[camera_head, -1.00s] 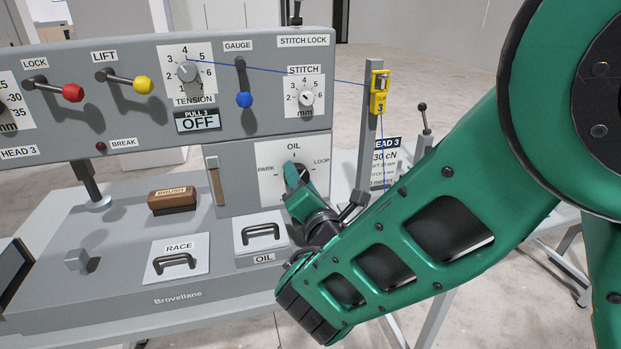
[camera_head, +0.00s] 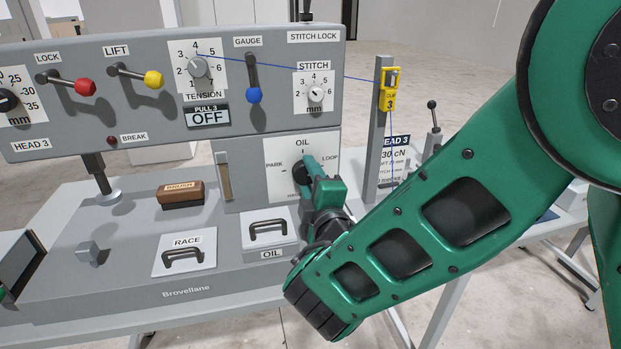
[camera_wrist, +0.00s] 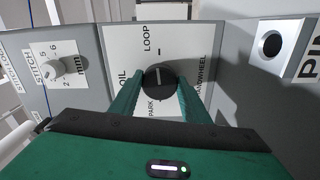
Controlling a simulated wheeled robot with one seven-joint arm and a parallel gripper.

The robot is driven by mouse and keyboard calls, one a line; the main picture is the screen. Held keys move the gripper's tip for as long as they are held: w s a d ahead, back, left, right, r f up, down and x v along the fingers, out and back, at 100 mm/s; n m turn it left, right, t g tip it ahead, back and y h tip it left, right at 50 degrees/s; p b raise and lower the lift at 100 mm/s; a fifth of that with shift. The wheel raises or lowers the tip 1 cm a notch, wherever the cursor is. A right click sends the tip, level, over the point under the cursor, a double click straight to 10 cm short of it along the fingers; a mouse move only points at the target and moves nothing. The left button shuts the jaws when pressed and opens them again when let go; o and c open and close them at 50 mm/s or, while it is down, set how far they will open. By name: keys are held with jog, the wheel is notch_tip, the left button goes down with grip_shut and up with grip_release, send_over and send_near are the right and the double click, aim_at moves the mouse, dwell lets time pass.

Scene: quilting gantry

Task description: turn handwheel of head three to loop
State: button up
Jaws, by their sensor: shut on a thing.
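The handwheel of head three is a round black knob (camera_head: 298,173) on a white plate (camera_head: 276,184) marked OIL, PARK and LOOP. In the wrist view the knob (camera_wrist: 159,80) sits between my two green fingers, with LOOP above it, PARK below and OIL to its left. My gripper (camera_head: 306,171) is shut on the knob from the front, and its fingers cover the knob's right side in the head view.
The OIL cover handle (camera_head: 268,229) and RACE cover handle (camera_head: 183,257) stand below. A brown brush (camera_head: 180,193) lies on the bed. The yellow thread clip (camera_head: 388,88) and its post are right of the plate, close to my arm.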

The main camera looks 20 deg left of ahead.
jog(key=shift+d+f+m, duration=0.1)
jog(key=shift+f+m, duration=0.1)
jog(key=shift+m, duration=0.4)
jog(key=o, duration=1)
jog(key=shift+r, duration=0.1)
jog(key=shift+o, duration=0.2)
